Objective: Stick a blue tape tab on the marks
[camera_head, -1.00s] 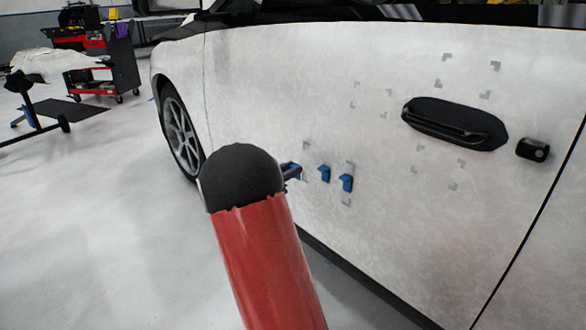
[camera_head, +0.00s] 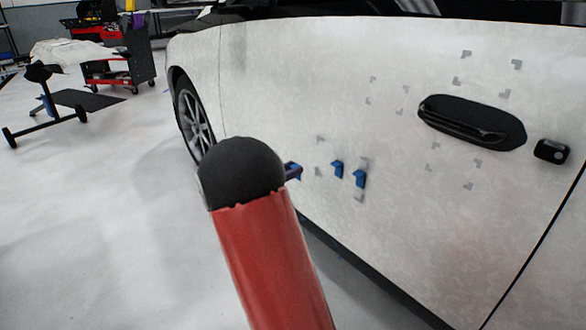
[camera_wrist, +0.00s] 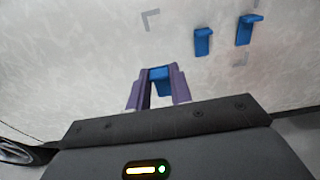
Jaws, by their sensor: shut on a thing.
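My gripper (camera_wrist: 160,74) has two purple fingers, shut on a blue tape tab (camera_wrist: 160,80). In the head view, only the gripper tip (camera_head: 293,171) shows past my red and black arm, close to the white car door (camera_head: 270,90). Whether the held tab touches the door, I cannot tell. Two blue tabs, the nearer-left one (camera_head: 337,169) and the right one (camera_head: 359,178), are stuck on the door to the right of my gripper. They also show in the wrist view (camera_wrist: 203,42) (camera_wrist: 246,28). A grey corner mark (camera_wrist: 151,20) lies bare above my fingers.
More grey corner marks (camera_head: 517,64) surround the black door handle (camera_head: 470,121) and dot the door beside it. A black lock piece (camera_head: 552,151) is at right. A wheel (camera_head: 193,118) is at left. A tool cart (camera_head: 118,65) stands far behind on open floor.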

